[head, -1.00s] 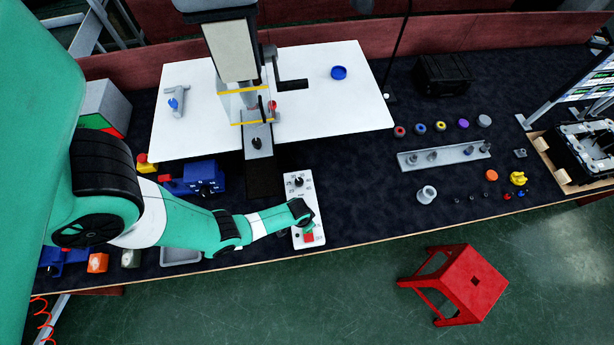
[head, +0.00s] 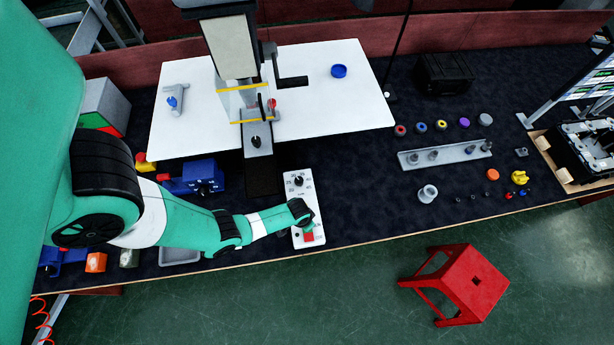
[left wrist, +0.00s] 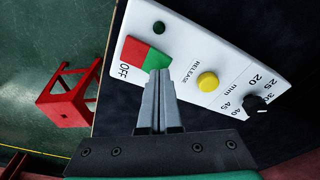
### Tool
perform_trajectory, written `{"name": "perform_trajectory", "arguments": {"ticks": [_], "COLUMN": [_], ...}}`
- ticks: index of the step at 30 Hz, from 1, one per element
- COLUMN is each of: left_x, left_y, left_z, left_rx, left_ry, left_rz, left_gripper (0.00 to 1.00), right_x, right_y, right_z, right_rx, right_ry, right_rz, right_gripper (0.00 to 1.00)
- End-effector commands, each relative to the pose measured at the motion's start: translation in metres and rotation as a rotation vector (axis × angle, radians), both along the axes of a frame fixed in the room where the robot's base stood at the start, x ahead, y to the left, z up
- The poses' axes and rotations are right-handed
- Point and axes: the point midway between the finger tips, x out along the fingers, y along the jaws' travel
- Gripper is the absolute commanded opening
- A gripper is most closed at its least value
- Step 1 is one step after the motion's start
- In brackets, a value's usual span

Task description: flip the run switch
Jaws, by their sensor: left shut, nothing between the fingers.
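The run switch (left wrist: 146,53) is a two-part rocker on a white control box (left wrist: 205,52), one half red and one half green, with "OFF" printed beside the red half. My left gripper (left wrist: 159,76) is shut and empty. Its fingertips lie over the edge of the green half; I cannot tell whether they touch it. In the head view the white control box (head: 292,185) lies at the front edge of the bench, with the switch's red part (head: 308,237) showing. My left wrist hides the box's middle and the fingers there. My right gripper is in neither view.
The box also carries a yellow RELEASE button (left wrist: 207,81), a black knob (left wrist: 254,104) and a dark round lamp (left wrist: 159,27). A blue device (head: 202,178) stands left of the box. A red stool (head: 465,280) stands on the floor.

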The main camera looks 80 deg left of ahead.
Motion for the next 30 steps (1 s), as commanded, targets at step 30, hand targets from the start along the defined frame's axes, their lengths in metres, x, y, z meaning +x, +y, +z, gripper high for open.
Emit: {"name": "perform_trajectory", "arguments": {"ticks": [30], "left_x": [0.0], "left_y": [0.0], "left_z": [-0.015], "left_rx": [0.0], "left_ry": [0.0], "left_rz": [0.0], "left_gripper": [0.0], "right_x": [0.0], "right_y": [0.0], "right_z": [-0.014], "right_rx": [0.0], "right_ry": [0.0], "right_rz": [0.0], "right_gripper": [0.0]}}
